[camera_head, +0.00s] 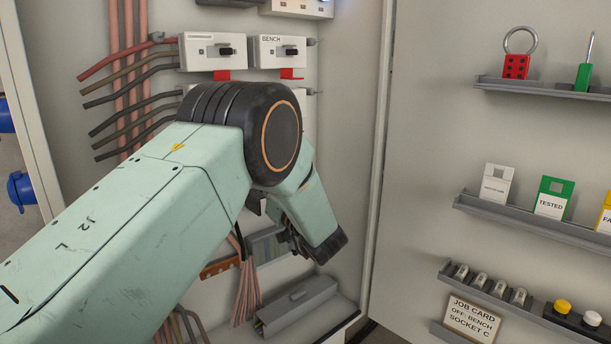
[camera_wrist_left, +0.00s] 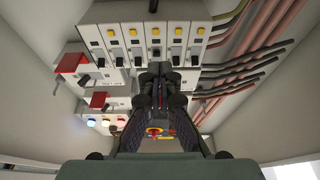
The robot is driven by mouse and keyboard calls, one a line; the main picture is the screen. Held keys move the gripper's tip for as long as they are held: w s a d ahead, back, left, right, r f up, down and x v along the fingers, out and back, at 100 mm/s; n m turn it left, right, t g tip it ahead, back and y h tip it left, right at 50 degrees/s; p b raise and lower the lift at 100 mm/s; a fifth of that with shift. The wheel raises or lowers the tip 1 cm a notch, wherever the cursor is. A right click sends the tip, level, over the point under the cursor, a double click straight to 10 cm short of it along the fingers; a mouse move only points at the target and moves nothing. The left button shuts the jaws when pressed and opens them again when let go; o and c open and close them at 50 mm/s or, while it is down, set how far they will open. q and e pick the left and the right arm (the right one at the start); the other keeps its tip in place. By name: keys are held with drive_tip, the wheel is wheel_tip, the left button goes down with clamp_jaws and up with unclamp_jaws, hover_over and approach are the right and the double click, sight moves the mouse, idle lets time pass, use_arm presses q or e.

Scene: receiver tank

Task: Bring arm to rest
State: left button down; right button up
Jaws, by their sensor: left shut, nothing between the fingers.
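My left arm (camera_head: 170,200) comes in from the left in the head view, pale green with a black joint, and bends downward in front of the cabinet's wiring. Its gripper is largely hidden behind the arm in that view. In the left wrist view my left gripper (camera_wrist_left: 158,92) is shut and empty, its dark fingers together in front of the breaker panel (camera_wrist_left: 150,65). I cannot tell whether the fingertips touch anything. My right gripper is in neither view.
Two switch units, one marked BENCH (camera_head: 279,50), sit above the arm. Cables (camera_head: 130,95) run on the left. The cabinet door at right carries a red lockout hasp (camera_head: 516,66), tags (camera_head: 552,198) and a job card (camera_head: 471,320). A grey trough (camera_head: 298,303) lies below.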

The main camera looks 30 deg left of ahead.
use_arm(q)
drive_tip(key=w+d+f+m+t+h, duration=0.1)
drive_tip(key=d+f+m+t+h, duration=0.15)
drive_tip(key=f+h, duration=0.2)
drive_tip(key=w+d+f+m+t+h, duration=0.1)
drive_tip(key=w+f+m+t+h, duration=0.15)
drive_tip(key=f, duration=0.35)
drive_tip(key=s+d+f+m+g+h+b, duration=0.15)
drive_tip(key=s+d+f+h, duration=0.3)
drive_tip(key=f, duration=0.45)
drive_tip(key=s+d+f+m+g+h, duration=0.1)
drive_tip(key=s+d+f+m+h, duration=0.3)
drive_tip(key=f, duration=0.5)
drive_tip(key=s+d+f+m+g+h+b, duration=0.1)
drive_tip(key=s+d+f+g, duration=0.15)
drive_tip(key=s+f, duration=0.5)
drive_tip(key=s+d+f+g+h+b, duration=0.1)
drive_tip(key=s+d+f+g+h, duration=0.3)
drive_tip(key=s, duration=0.6)
drive_tip(key=s+f+g+b, duration=0.1)
drive_tip(key=s+f+g, duration=0.1)
drive_tip(key=s, duration=0.8)
drive_tip(key=s+f+m+g+b, duration=0.1)
drive_tip(key=s+f, duration=0.3)
drive_tip(key=s, duration=0.7)
drive_tip(key=shift+s+d+g+y+b, duration=0.2)
drive_tip(key=shift+d+g+y+b, duration=0.2)
drive_tip(key=shift+g, duration=0.3)
drive_tip(key=shift+f+m, duration=0.1)
drive_tip(key=shift+m, duration=0.15)
